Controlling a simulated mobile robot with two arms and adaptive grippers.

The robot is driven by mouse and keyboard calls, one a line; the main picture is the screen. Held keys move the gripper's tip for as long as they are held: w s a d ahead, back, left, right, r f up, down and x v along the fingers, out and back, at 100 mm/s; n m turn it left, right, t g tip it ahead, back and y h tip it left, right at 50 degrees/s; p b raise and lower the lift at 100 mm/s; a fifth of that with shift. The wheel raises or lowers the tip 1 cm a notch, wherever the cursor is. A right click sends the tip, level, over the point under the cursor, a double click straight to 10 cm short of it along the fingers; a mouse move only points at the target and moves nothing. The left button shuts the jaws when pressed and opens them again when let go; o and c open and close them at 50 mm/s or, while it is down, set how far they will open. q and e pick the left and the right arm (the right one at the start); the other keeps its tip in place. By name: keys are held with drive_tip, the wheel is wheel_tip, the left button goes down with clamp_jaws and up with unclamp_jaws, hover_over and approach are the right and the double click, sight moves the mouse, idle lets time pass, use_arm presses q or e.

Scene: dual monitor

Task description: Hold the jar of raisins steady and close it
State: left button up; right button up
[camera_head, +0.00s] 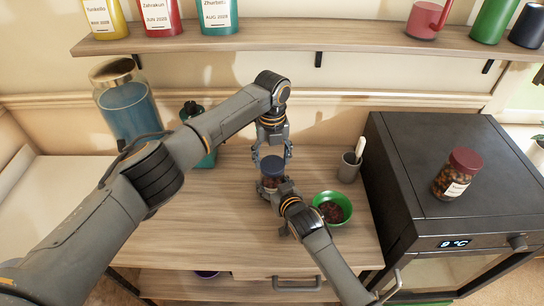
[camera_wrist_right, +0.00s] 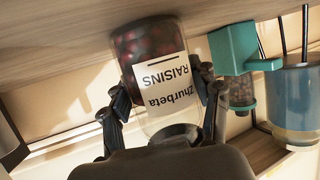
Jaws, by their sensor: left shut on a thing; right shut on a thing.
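The jar of raisins (camera_head: 270,183) stands upright on the wooden table, with a dark blue lid (camera_head: 272,167) at its top. In the right wrist view the jar (camera_wrist_right: 150,45) appears upside down, with dark raisins and a white "Zhurbeta RAISINS" label. My left gripper (camera_head: 271,160) comes down from above and is shut on the lid. My right gripper (camera_head: 272,187) is shut around the jar body from the front; its fingers (camera_wrist_right: 163,105) also show in the right wrist view. Whether the lid is fully seated I cannot tell.
A green bowl (camera_head: 343,201) of dark raisins sits right of the jar, with a grey cup (camera_head: 348,166) behind it. A black appliance (camera_head: 420,160) carrying a red-lidded jar (camera_head: 457,175) borders the table at right. A large blue jar (camera_head: 127,108) stands at back left.

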use_arm(q)
drive_tip(key=shift+f, duration=0.6)
idle(0.3)
drive_tip(key=m, duration=0.6)
drive_tip(key=shift+d+m, duration=0.2)
drive_tip(key=shift+m, duration=0.2)
drive_tip(key=o, duration=0.8)
